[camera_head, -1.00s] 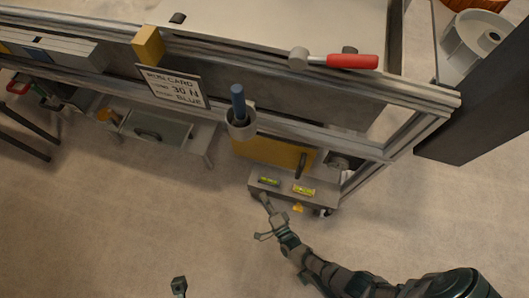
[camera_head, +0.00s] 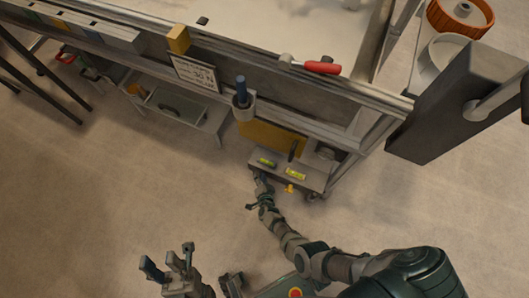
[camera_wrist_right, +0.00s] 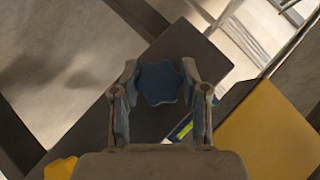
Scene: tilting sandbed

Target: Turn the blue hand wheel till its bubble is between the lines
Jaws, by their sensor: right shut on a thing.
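The blue hand wheel (camera_wrist_right: 158,83) shows in the right wrist view as a lobed knob between the fingers of my right gripper (camera_wrist_right: 160,88), which is shut on it. In the head view my right gripper (camera_head: 258,182) is at the left front of a grey box and hides the wheel. Two yellow-green vials, a left one (camera_head: 266,162) and a right one (camera_head: 296,174), lie on the box top; their bubbles are too small to read. A yellow hand wheel (camera_head: 290,188) is at the box's right front. My left gripper (camera_head: 169,262) is open and empty, low in the head view.
The grey box (camera_head: 314,181) stands below the sandbed frame (camera_head: 345,87). A red-handled tool (camera_head: 322,67) and a yellow block (camera_head: 178,39) are on the frame's rail. A holder with a blue handle (camera_head: 241,90) hangs in front. The floor (camera_head: 120,180) left of the box is clear.

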